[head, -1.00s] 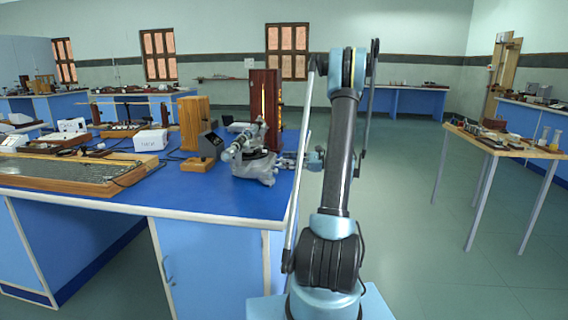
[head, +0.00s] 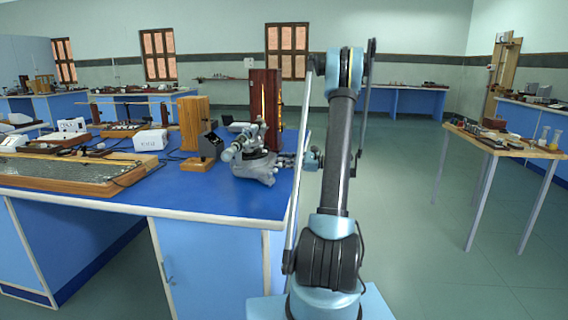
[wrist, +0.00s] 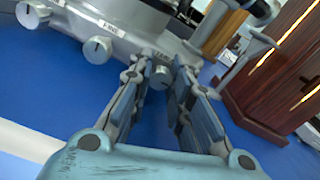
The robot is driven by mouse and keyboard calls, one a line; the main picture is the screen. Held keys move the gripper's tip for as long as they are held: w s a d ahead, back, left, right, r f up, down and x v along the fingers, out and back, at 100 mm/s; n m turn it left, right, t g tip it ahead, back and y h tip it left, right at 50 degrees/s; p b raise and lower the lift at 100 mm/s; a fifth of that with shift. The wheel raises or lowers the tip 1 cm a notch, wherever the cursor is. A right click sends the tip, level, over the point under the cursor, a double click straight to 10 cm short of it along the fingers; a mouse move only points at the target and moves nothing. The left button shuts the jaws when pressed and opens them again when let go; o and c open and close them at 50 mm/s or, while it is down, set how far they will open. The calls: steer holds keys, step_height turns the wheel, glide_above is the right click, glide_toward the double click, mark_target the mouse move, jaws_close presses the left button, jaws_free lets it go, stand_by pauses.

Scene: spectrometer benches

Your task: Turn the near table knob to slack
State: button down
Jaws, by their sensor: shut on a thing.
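The spectrometer (head: 254,166), a grey metal instrument with a telescope, stands near the right end of the blue bench. In the wrist view its base (wrist: 140,30) shows several short round knobs. One silvery knob (wrist: 160,76) sits between the tips of my gripper (wrist: 160,72), which is shut on it. A second knob (wrist: 97,49) and a third knob (wrist: 28,14) stick out further left, clear of the fingers. Small labels sit above the knobs, but I cannot read them surely. In the head view my gripper (head: 287,160) reaches the spectrometer's right side, and the held knob is hidden there.
A dark wooden lamp housing (head: 266,105) with a glowing slit stands close behind the spectrometer; it shows at the right in the wrist view. A wooden block (head: 194,122) and white box (head: 151,140) stand left. The blue bench top (head: 215,200) is clear in front.

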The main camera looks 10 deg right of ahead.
steer(key=shift+n, duration=1.3)
steer(key=c, duration=1.5)
jaws_free()
steer(key=shift+o, duration=0.2)
steer(key=shift+r, duration=0.1)
step_height(320, 180, up, 10)
